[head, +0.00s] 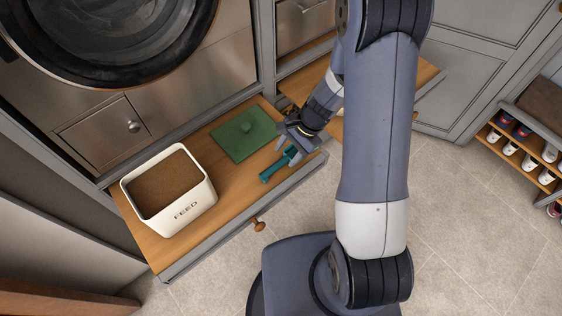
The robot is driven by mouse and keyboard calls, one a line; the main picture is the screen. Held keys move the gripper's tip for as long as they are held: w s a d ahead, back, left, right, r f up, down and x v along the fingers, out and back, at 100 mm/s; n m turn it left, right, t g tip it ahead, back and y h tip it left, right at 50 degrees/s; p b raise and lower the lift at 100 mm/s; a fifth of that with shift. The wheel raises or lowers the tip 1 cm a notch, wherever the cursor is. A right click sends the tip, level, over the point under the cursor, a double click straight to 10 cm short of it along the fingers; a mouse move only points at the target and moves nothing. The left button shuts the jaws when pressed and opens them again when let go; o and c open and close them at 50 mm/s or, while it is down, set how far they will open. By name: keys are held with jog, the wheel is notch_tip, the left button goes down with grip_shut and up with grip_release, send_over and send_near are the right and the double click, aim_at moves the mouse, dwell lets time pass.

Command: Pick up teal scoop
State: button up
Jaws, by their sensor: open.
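The teal scoop (274,170) lies on the wooden surface of a pulled-out drawer (231,205), near its front right part. One end of the scoop points to the lower left. Its other end is close to my gripper and partly hidden by it. My gripper (294,150) is open, at the upper right end of the scoop. I cannot tell whether the fingers touch the scoop or are on both sides of it.
A white bin (190,210) marked FEED, filled with brown feed, stands at the drawer's left. A green lid (240,137) with a knob lies behind the scoop. A washing machine (110,40) is behind. A shoe rack (520,150) stands far right.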

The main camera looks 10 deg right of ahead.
aim_at(281, 162)
jog(key=shift+p+x, duration=0.35)
jog(key=shift+x, duration=2.25)
jog(key=shift+w+d, duration=0.1)
jog(key=shift+d, duration=0.05)
grip_shut()
